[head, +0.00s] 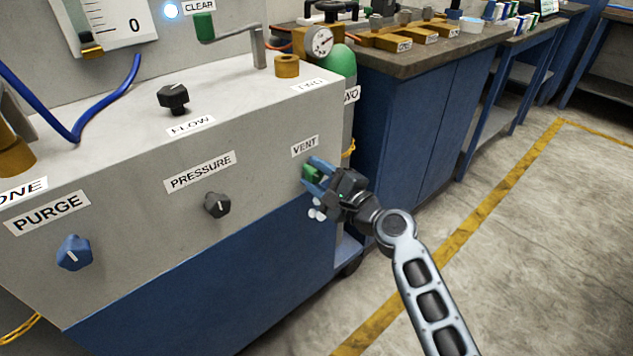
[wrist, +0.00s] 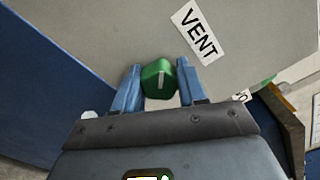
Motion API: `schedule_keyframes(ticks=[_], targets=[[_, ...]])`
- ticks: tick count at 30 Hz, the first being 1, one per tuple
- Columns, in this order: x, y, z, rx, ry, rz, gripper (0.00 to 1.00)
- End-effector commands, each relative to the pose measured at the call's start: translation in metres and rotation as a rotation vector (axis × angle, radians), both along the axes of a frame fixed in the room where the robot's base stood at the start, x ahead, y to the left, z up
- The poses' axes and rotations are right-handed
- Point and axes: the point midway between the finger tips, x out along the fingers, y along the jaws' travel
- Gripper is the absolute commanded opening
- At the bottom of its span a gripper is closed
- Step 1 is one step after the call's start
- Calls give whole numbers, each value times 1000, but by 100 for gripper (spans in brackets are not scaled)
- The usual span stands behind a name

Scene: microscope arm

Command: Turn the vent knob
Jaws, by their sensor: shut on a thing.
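The vent knob (head: 311,173) is green and sits on the grey front panel just below the VENT label (head: 305,146). In the wrist view the knob (wrist: 158,79) shows a white line on its face, and the VENT label (wrist: 198,32) is to its upper right. My gripper (head: 318,176) is at the panel's right end with its blue fingers on either side of the knob. In the wrist view my gripper (wrist: 160,88) is shut on the knob, one finger to its left and one to its right. Part of the knob is hidden by the fingers in the head view.
The black pressure knob (head: 217,204) and blue purge knob (head: 74,252) are on the same panel to the left. Open floor (head: 500,240) lies to the right.

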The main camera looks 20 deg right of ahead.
Motion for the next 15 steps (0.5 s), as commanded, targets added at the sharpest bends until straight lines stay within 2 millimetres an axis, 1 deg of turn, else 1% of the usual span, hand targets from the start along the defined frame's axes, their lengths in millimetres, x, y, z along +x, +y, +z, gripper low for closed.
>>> schedule_keyframes(ticks=[1,15], targets=[[0,2,-3,-42,-16,4,11],[0,3,-4,-452,-149,5,11]])
